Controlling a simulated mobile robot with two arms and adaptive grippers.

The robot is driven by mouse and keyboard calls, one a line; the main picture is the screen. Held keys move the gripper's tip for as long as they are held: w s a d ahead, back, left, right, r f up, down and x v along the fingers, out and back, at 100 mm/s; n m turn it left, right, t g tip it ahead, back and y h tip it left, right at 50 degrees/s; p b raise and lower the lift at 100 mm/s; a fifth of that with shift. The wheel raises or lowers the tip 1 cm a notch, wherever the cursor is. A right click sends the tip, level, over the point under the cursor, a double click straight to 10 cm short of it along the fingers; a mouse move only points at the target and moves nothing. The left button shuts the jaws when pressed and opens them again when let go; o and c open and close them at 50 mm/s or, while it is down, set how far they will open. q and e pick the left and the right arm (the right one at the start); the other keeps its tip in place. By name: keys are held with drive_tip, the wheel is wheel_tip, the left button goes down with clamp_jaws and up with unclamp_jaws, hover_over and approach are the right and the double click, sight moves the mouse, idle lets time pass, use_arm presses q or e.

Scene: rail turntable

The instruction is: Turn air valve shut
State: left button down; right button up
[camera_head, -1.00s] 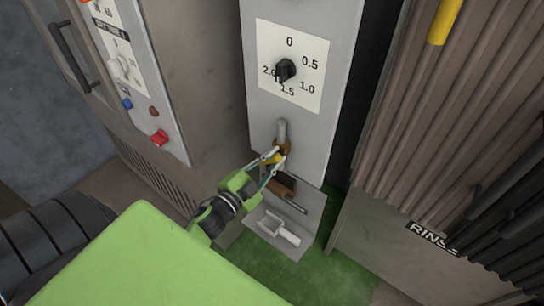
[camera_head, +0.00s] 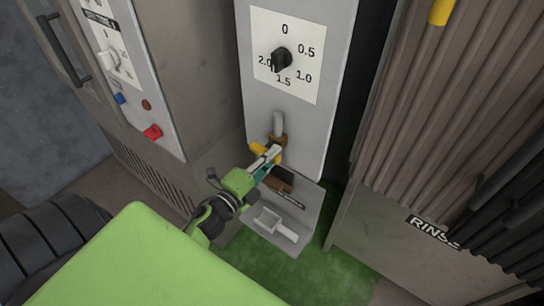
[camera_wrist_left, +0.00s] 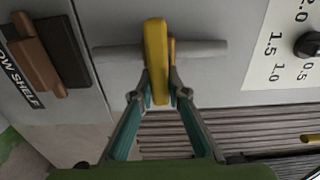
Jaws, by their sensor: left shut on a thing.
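The air valve has a yellow lever (camera_head: 259,149) on a brass body, set on a grey vertical pipe (camera_head: 278,122) low on the light panel. The lever lies across the pipe in the head view. In the left wrist view the lever (camera_wrist_left: 155,45) stands crosswise to the grey pipe (camera_wrist_left: 206,50). My left gripper (camera_head: 271,155) is shut on the lever. Its fingertips (camera_wrist_left: 160,92) pinch the lever's sides near its lower end in the left wrist view. My right gripper is not in view.
Above the valve is a dial with a black knob (camera_head: 281,60). Below it are a brown block (camera_head: 279,180) and a small shelf with a white scoop (camera_head: 275,226). A cabinet with a red switch (camera_head: 152,132) stands left; brown strip curtains (camera_head: 430,120) hang right.

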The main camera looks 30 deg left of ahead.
use_arm(q)
drive_tip(key=shift+f+m, duration=0.15)
drive_tip(key=shift+m, duration=0.15)
drive_tip(key=c, duration=2)
unclamp_jaws()
drive_tip(key=shift+o, duration=0.2)
drive_tip(key=s, duration=1.2)
drive_tip(key=shift+a, duration=0.45)
